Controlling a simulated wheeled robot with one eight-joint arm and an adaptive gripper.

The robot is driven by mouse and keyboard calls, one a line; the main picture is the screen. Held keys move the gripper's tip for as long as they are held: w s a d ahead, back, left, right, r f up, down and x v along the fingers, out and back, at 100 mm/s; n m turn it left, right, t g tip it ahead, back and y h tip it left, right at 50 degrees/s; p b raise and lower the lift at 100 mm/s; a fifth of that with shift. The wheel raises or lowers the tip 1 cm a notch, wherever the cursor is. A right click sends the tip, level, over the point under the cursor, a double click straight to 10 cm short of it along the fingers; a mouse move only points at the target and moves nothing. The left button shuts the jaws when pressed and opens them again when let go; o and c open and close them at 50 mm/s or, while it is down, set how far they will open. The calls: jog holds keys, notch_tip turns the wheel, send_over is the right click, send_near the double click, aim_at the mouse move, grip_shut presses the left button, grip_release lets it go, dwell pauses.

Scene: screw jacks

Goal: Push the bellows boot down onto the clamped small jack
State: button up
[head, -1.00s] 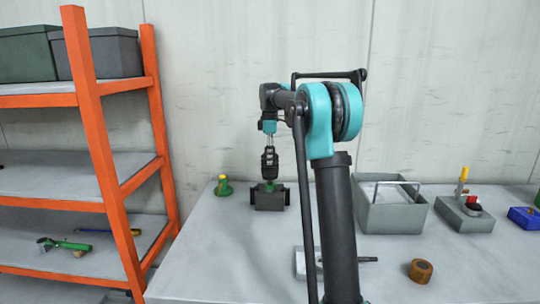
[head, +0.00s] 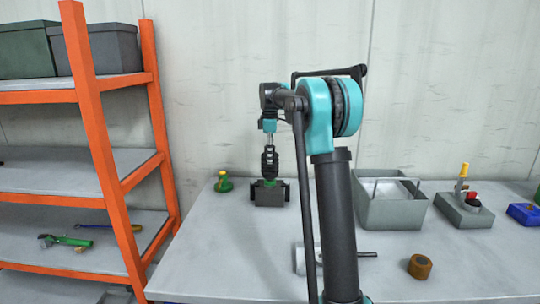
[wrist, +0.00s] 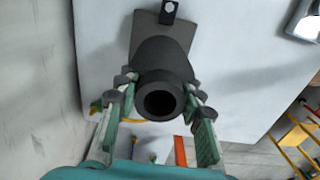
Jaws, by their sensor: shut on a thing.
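The black bellows boot (head: 269,162) is upright in the head view, directly above the clamped small jack. My gripper (head: 269,142) is shut on its upper part. In the wrist view the boot (wrist: 161,82) fills the middle, its round open end facing the camera, with a finger of my gripper (wrist: 160,105) on each side. A little green of the small jack (head: 269,183) shows between the boot and the dark clamp (head: 269,196). The boot's lower end meets or nearly meets the jack; I cannot tell how far it is over it.
A green jack (head: 223,182) stands left of the clamp. A grey tray (head: 388,212) stands to the right, with a grey block with a red knob (head: 472,204) beyond it. A brown cylinder (head: 420,267) is nearer. An orange shelf rack (head: 108,160) stands at the left.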

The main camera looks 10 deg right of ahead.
aim_at(270, 165)
jog(key=shift+f, duration=0.25)
jog(key=shift+f, duration=0.35)
jog(key=shift+f, duration=0.35)
jog(key=shift+f, duration=0.35)
jog(key=shift+f, duration=0.3)
jog(key=shift+f, duration=0.35)
jog(key=shift+f, duration=0.4)
jog(key=o, duration=1.3)
